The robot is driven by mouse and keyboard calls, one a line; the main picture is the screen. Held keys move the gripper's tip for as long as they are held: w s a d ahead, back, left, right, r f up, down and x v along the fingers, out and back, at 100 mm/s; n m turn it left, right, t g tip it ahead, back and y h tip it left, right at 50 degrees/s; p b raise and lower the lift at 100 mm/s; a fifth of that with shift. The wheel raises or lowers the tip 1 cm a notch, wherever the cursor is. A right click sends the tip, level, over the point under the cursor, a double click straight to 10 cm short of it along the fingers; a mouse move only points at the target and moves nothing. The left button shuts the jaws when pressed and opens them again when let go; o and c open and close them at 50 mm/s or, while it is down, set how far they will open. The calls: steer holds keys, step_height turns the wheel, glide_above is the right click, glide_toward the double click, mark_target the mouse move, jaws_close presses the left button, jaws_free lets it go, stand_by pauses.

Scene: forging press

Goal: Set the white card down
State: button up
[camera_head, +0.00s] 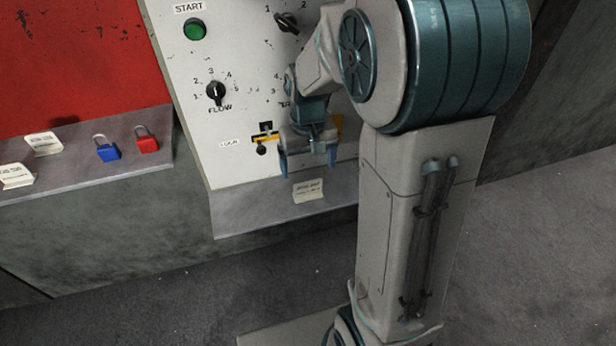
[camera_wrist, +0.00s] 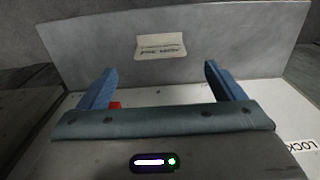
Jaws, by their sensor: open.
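The white card (camera_head: 308,190) lies on the grey ledge below the control panel, with dark print on it. It also shows in the wrist view (camera_wrist: 160,46), lying on the ledge beyond the fingers. My gripper (camera_head: 309,168) is above the card, near the lower part of the panel. In the wrist view its two blue fingers (camera_wrist: 158,88) are wide apart, with nothing held between them. The card is apart from the fingers.
The panel (camera_head: 240,150) carries a green START button (camera_head: 195,29), a FLOW knob (camera_head: 215,92) and a lever slot (camera_head: 265,137) close to my gripper. On the left shelf (camera_head: 75,160) are a blue padlock (camera_head: 107,149), a red padlock (camera_head: 146,141) and two other cards (camera_head: 44,144).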

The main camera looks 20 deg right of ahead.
steer(key=s+r+t, duration=0.1)
steer(key=s+r, duration=0.2)
steer(key=s, duration=0.4)
steer(key=s+a+r+t, duration=0.1)
steer(key=s+r, duration=0.3)
steer(key=s, duration=0.3)
steer(key=shift+s+r+t, duration=0.3)
steer(key=shift+s+t, duration=0.1)
